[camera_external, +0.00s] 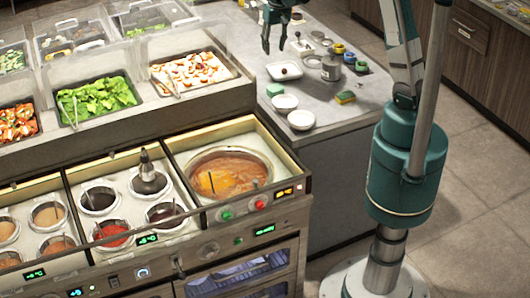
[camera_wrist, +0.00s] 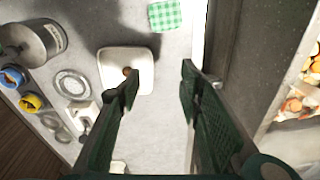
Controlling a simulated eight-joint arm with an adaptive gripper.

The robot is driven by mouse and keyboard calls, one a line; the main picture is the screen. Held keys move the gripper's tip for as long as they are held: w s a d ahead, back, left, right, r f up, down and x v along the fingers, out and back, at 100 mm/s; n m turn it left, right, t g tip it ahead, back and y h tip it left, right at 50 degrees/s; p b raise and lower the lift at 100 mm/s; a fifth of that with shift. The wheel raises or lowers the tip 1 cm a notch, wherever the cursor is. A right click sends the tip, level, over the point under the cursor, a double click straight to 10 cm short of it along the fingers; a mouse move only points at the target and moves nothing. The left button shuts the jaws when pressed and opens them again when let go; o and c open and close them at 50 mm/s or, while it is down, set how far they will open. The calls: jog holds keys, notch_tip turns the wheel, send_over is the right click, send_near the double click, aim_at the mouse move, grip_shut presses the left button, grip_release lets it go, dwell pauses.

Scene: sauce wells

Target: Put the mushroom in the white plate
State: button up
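A white square plate (camera_external: 273,70) lies on the grey counter at the back, and it also shows in the wrist view (camera_wrist: 110,58). A small round brown thing, which looks like the mushroom (camera_external: 284,71), sits inside the plate. It shows in the wrist view (camera_wrist: 127,71) too, partly behind my left fingertip. My gripper (camera_external: 274,46) is above the counter, over and a little left of the plate in the external view. In the wrist view its fingers (camera_wrist: 160,73) are wide apart with bare counter between them. It is open and empty.
Two round white bowls (camera_external: 302,119) and a yellow-green sponge (camera_external: 345,97) stand near the counter's front. A metal pot (camera_external: 331,68) and several coloured small jars stand right of the plate. A green checkered cloth (camera_wrist: 164,15) lies nearby. Raised food trays border the counter.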

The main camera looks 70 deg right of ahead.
jog(key=s+a+r+n+t+b, duration=0.1)
jog(key=s+a+r+n, duration=0.1)
jog(key=a+r, duration=0.35)
jog(key=s+a+r+n+t+b, duration=0.1)
jog(key=s+a+r, duration=0.1)
jog(key=a, duration=0.7)
jog(key=s+a+r+n+t+b, duration=0.1)
jog(key=s+a+r+n+b, duration=0.15)
jog(key=a, duration=0.55)
jog(key=s+a+n+t+b, duration=0.3)
jog(key=s+a+n, duration=0.1)
jog(key=s+a, duration=1.1)
jog(key=shift+a+f+n+y, duration=0.35)
jog(key=shift+a+f+y, duration=0.05)
jog(key=shift+a, duration=0.45)
